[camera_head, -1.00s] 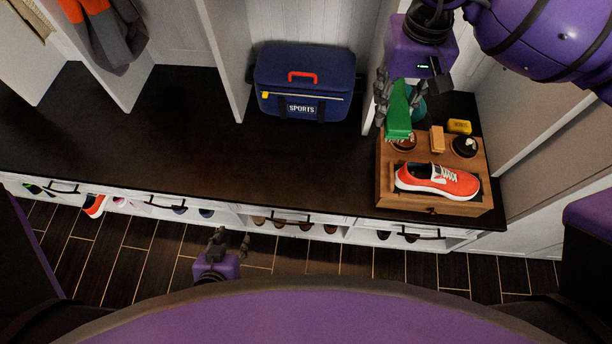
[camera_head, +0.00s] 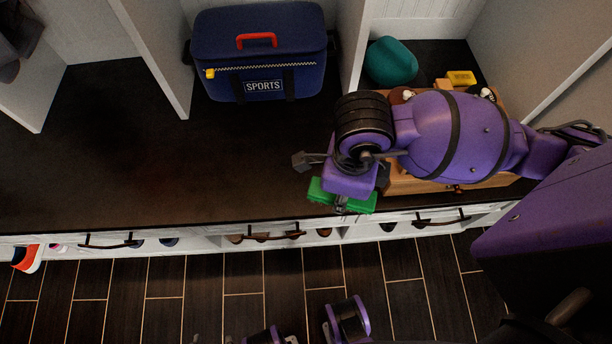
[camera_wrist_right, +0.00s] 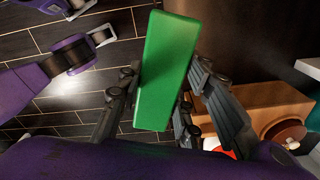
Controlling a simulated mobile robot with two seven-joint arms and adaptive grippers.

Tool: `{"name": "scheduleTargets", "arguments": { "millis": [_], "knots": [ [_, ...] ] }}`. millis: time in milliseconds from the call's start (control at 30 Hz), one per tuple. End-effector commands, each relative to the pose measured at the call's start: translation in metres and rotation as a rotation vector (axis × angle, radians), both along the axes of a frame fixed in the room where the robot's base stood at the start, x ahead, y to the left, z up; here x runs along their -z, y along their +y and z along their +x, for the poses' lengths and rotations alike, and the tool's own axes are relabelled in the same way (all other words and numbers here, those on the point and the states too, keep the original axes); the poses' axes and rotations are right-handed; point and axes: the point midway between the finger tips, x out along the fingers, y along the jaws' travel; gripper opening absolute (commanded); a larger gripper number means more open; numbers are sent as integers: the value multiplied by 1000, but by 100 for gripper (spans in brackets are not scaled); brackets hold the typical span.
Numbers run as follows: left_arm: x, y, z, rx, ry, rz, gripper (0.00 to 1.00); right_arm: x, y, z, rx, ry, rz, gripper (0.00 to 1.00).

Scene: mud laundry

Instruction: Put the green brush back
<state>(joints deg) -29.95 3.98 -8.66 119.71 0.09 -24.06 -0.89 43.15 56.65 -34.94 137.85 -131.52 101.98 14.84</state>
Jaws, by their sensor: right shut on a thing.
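The green brush (camera_head: 360,202) is held in my right gripper (camera_head: 338,192), above the front edge of the dark bench, left of the wooden box (camera_head: 402,187). In the right wrist view the green brush (camera_wrist_right: 168,70) shows as a long green block between the fingers of my right gripper (camera_wrist_right: 160,100). The wooden box (camera_wrist_right: 250,102) is at the right there. My right arm hides most of the box in the head view, including the shoe. Parts of my left arm show at the bottom of the head view; its fingers cannot be made out clearly.
A blue sports bag (camera_head: 262,60) stands at the back of the bench (camera_head: 110,150). A teal object (camera_head: 391,61) and a yellow block (camera_head: 460,77) are behind my right arm. White dividers rise from the bench. The bench's left part is clear.

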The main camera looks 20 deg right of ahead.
Motion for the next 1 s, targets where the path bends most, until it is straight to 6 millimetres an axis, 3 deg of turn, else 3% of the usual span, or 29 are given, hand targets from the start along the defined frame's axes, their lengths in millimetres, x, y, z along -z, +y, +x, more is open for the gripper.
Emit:
{"name": "scheduleTargets", "arguments": {
  "millis": [167,467,600,733,1000],
  "knots": [
    [0,-1,5,0,-12,-2,40,11,2,16,57,-2,-1,5],
    [7,-2,-3,-4,5,-5,40,43,12,88,56,0,1,5],
    [14,-1,-8,-7,16,-5,40,71,15,110,54,3,0,5],
    [18,-1,-12,-11,24,-6,40,89,17,126,53,1,1,5],
    [22,0,-14,-15,31,-6,40,104,19,140,52,0,0,5]
  ]
}}
